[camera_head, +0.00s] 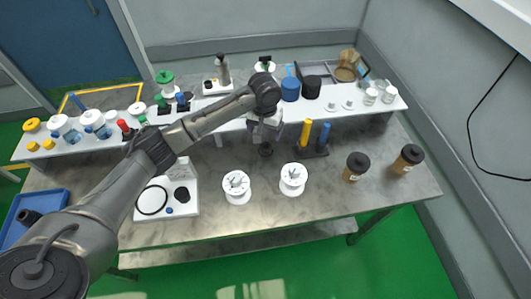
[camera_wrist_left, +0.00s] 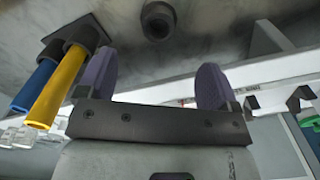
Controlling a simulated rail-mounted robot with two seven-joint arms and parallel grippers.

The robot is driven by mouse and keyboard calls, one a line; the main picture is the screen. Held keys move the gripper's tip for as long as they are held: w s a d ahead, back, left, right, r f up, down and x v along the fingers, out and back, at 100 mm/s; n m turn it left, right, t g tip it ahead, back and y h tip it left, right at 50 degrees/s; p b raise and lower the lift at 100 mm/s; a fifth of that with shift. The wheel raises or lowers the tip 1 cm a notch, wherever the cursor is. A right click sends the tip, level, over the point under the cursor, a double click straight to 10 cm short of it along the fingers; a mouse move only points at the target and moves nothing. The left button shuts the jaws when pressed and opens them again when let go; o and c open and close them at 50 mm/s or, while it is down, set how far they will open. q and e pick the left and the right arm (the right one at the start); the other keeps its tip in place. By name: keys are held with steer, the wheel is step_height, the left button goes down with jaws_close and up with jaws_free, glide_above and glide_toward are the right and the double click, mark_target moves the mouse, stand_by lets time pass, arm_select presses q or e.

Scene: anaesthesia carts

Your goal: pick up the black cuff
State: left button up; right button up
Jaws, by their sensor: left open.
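A small black hollow cylinder, which looks like the black cuff (camera_head: 265,150), stands on the grey table near the middle of the head view. In the left wrist view the black cuff (camera_wrist_left: 157,20) shows at the top, with a dark round opening. My left gripper (camera_head: 268,133) is just behind and above it in the head view, partly hidden by its own wrist. In the left wrist view the gripper (camera_wrist_left: 156,80) has its two purple-grey fingers wide apart with nothing between them. The cuff lies beyond the fingertips, not touching them. My right gripper is not in view.
A black rack with yellow and blue handles (camera_head: 307,138) stands close right of the gripper. Two white spools (camera_head: 237,188) stand in front, two black-lidded brown jars (camera_head: 357,167) to the right. A white tray (camera_head: 185,211) lies left. A crowded white shelf (camera_head: 225,128) runs behind.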

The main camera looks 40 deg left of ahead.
mark_target(265, 151)
arm_select(q)
step_height(265, 151, down, 6)
steer(key=shift+f+b, duration=0.1)
steer(key=shift+b, duration=0.35)
steer(key=shift+s+d+f+b, duration=0.1)
steer(key=shift+f+b, duration=0.25)
steer(key=shift+f, duration=1)
steer(key=shift+s+d+f+b, duration=0.1)
steer(key=shift+f+b, duration=0.2)
steer(key=shift+f, duration=1)
steer(key=shift+a, duration=0.1)
steer(key=shift+c, duration=0.2)
steer(key=shift+r, duration=0.1)
steer(key=c, duration=1)
